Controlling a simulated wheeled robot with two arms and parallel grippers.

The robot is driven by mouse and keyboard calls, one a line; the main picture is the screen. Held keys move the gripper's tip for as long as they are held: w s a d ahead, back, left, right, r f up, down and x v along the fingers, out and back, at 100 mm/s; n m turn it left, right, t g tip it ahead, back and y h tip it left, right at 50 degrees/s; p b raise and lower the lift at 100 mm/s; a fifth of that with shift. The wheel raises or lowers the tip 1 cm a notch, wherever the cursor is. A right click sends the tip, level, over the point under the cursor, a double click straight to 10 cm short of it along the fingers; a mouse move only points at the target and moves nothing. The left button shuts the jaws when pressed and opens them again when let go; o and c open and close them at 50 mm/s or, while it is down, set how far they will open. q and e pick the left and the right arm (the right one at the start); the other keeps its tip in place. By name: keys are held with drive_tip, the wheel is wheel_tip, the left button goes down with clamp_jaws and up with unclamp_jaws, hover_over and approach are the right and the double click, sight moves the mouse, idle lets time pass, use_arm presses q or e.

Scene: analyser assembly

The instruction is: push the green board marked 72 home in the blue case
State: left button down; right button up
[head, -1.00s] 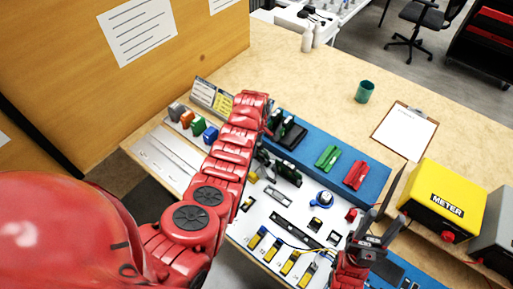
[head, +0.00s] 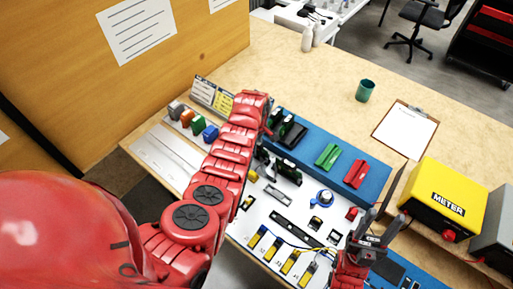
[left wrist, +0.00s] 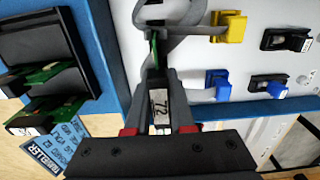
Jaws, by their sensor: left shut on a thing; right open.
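The green board marked 72 (left wrist: 160,105) is between the fingers of my left gripper (left wrist: 157,78), which is shut on it. Its white label faces the left wrist camera. A green edge shows beyond the fingertips beside a grey part; how deep the board sits is hidden. In the head view my left arm covers much of this spot. The blue surround (head: 318,133) borders a white panel (head: 262,208); I cannot tell for sure which part is the blue case. My right gripper (head: 386,215) is open and empty above the panel's right side.
A black rack (left wrist: 45,45) with green boards lies left in the left wrist view. Blue clips (left wrist: 217,82) and a yellow clip (left wrist: 230,27) are on the right.

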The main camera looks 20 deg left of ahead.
use_arm(q)
drive_tip(key=shift+f, duration=0.1)
drive_tip(key=shift+c, duration=1.8)
unclamp_jaws()
drive_tip(key=shift+r+p, duration=1.65)
drive_tip(key=shift+r, duration=0.65)
drive_tip(key=shift+r+p, duration=0.7)
drive_tip(key=shift+r, duration=0.45)
